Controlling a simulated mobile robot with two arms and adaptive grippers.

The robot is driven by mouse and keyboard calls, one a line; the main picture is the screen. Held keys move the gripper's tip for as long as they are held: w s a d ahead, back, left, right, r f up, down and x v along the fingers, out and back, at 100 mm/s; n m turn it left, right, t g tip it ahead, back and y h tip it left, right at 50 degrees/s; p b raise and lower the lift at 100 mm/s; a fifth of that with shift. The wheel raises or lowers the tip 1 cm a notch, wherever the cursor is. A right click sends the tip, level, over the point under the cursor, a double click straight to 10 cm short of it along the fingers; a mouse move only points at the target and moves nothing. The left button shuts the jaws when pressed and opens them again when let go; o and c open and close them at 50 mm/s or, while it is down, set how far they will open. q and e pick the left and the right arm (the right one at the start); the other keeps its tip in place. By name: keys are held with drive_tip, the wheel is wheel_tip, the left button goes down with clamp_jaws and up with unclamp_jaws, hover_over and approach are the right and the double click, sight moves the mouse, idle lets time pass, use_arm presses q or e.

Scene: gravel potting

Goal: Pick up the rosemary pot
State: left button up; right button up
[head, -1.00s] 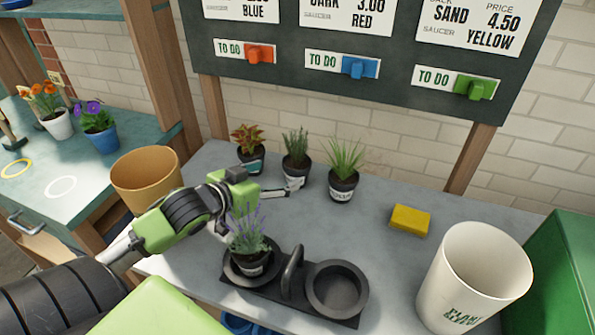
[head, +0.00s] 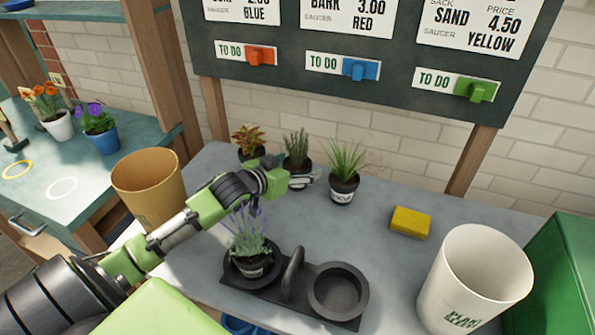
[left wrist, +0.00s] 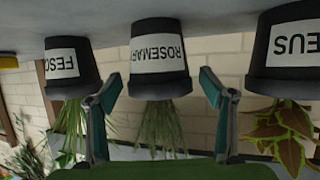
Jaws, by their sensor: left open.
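The rosemary pot is a small black pot with a white label and upright green sprigs; it is the middle of three pots at the back of the grey bench in the head view (head: 296,143). In the left wrist view, which is upside down, its label reads ROSEMARY (left wrist: 158,58). My left gripper (head: 301,182) is open and empty, right in front of the pot. In the wrist view its fingers (left wrist: 160,88) stand on either side of the pot, with gaps; whether the tips reach around it I cannot tell. My right gripper is not in view.
A fescue pot (head: 343,188) and a red-leaved pot (head: 249,140) flank it closely. A lavender pot (head: 252,265) sits in the left ring of a black carrier (head: 337,291). A yellow sponge (head: 410,221), white bucket (head: 475,280) and tan pot (head: 148,185) stand around.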

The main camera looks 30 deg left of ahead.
use_arm(q)
drive_tip(key=shift+w+f, duration=0.2)
drive_tip(key=shift+w, duration=0.25)
drive_tip(key=c, duration=1.4)
drive_tip(key=shift+r, duration=0.1)
drive_tip(key=shift+c, duration=0.4)
